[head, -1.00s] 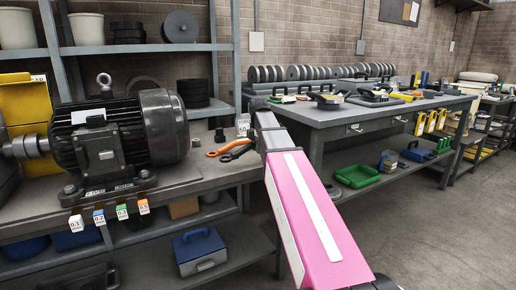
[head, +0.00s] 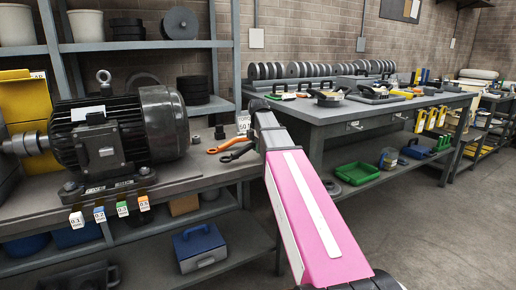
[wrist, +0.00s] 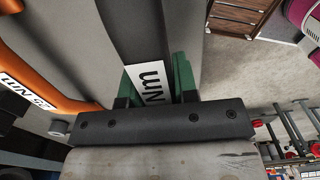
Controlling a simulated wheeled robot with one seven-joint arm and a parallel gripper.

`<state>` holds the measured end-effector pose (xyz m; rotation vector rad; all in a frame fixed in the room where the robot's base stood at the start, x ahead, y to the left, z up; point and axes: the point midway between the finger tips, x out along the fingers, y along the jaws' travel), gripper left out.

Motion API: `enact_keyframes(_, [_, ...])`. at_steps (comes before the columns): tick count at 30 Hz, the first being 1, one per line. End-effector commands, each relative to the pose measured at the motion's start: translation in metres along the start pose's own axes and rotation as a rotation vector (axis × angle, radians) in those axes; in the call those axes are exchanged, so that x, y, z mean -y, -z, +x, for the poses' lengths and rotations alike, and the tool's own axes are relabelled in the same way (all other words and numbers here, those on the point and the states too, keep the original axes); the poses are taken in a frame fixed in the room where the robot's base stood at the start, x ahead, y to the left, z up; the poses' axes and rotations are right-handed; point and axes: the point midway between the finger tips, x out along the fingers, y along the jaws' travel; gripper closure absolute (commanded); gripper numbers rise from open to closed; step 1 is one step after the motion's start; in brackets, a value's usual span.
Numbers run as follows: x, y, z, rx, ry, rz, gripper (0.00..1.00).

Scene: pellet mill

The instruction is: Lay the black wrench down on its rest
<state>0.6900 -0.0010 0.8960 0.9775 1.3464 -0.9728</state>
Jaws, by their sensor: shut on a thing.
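In the head view the black wrench (head: 238,152) is at the right end of the left bench, beside the orange wrench (head: 222,146), with its right part hidden by my arm. My gripper itself is hidden in the head view behind my pink arm. In the wrist view my gripper (wrist: 157,86) is shut, with green fingers on either side of a dark piece with a white "Nm" label, which appears to be the black wrench. The orange wrench (wrist: 70,104), with a "25 Nm" label near it, lies to the left. I cannot make out the rest or whether the wrench touches it.
A large black motor (head: 115,140) stands on the left bench (head: 185,183). A second bench (head: 340,114) to the right carries several tools. A green tray (head: 358,173) is on its lower shelf. The floor (head: 430,230) at right is clear.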

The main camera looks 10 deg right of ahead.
Motion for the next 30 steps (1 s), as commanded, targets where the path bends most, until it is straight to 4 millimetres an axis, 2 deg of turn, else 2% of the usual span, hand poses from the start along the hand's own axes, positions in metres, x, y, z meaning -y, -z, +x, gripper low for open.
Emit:
enact_keyframes(8, [0.0, 0.0, 0.001, 0.0, 0.0, 0.0, 1.0])
enact_keyframes(24, [0.0, 0.0, 0.018, 0.0, 0.0, 0.0, 1.0])
enact_keyframes(30, [0.0, 0.0, 0.019, 0.0, -0.001, 0.0, 1.0])
